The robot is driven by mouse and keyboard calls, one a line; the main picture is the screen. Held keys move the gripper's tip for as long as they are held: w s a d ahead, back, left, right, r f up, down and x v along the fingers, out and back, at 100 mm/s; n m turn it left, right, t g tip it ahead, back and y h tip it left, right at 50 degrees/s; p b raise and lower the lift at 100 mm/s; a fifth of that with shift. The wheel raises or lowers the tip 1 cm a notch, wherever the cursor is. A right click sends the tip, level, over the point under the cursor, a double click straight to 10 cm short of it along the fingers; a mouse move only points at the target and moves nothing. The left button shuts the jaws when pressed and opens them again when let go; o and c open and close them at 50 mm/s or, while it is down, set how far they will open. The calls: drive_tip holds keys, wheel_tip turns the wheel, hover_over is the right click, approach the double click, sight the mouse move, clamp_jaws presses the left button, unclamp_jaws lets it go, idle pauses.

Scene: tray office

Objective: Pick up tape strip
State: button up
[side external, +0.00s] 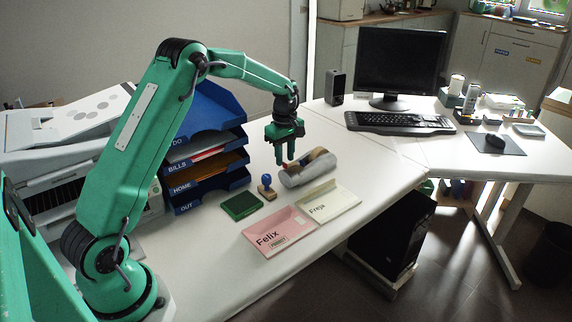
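A grey tape dispenser (300,177) with a brownish roll of tape (319,154) stands on the white desk. My gripper (285,161) points down just above the dispenser's left end. Its two green fingers are apart, with a gap between them. A small red bit (285,166) shows right below the fingertips, at the dispenser's left end. I cannot tell whether it touches the fingers. A separate tape strip is too small to make out.
A blue-handled stamp (266,186) and a green ink pad (241,206) lie left of the dispenser. A pink envelope (290,222) and a cream envelope (341,199) lie in front. A blue letter tray stack (214,140) rises behind left.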

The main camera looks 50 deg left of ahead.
drive_tip(key=shift+f, duration=0.75)
clamp_jaws()
